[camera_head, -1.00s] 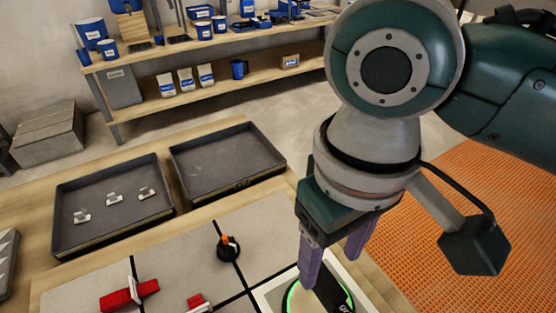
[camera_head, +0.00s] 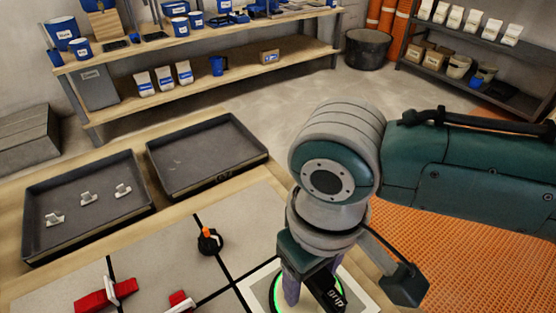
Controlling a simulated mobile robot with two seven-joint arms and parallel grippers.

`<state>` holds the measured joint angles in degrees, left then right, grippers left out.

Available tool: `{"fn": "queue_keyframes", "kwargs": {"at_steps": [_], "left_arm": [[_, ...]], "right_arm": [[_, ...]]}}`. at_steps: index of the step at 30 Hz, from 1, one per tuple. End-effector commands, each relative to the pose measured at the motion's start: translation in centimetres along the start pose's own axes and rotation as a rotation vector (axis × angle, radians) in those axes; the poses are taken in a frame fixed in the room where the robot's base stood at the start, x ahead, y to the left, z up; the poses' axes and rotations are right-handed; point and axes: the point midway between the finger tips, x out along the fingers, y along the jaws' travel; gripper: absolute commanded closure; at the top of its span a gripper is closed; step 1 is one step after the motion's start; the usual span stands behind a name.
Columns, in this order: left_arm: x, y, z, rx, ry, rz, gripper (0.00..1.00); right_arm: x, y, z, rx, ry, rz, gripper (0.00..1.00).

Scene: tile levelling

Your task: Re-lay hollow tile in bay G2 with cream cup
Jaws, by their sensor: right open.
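My right gripper (camera_head: 313,281) points down at the front centre, open, with its purple fingers beside a black handle marked "grip" (camera_head: 328,293). The handle stands over a green-lit ring (camera_head: 277,290) within a pale square border (camera_head: 255,292); whether the fingers touch it I cannot tell. Grey tiles (camera_head: 150,252) with black joints lie left of it. An orange-and-black knobbed piece (camera_head: 209,241) sits on a joint. Red wedges with white clips (camera_head: 106,294) and another red wedge (camera_head: 182,301) are at the front. No bay label or cream colour is clear. My left gripper is out of view.
A dark tray (camera_head: 85,235) with several small white clips and an empty dark tray (camera_head: 205,182) stand behind the tiles. Shelves (camera_head: 200,90) with blue tubs and bags stand at the back. Orange matting (camera_head: 450,260) covers the floor at right.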

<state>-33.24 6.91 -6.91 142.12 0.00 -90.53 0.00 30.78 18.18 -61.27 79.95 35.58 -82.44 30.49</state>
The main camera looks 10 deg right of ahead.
Motion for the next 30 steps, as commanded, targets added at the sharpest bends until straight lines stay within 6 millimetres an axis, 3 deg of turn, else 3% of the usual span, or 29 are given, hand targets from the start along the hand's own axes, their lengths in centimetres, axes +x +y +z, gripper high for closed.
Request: {"fn": "queue_keyframes", "kwargs": {"at_steps": [2, 18, 30], "left_arm": [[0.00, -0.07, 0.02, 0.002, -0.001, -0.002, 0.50], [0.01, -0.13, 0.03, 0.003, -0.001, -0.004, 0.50], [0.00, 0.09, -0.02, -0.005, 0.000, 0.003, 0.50]], "right_arm": [[-0.02, -0.02, 0.01, 0.000, 0.000, 0.000, 0.41], [-0.04, -0.01, 0.01, 0.000, 0.000, 0.000, 1.00], [-0.04, -0.01, 0.00, 0.000, 0.000, 0.000, 1.00]]}}
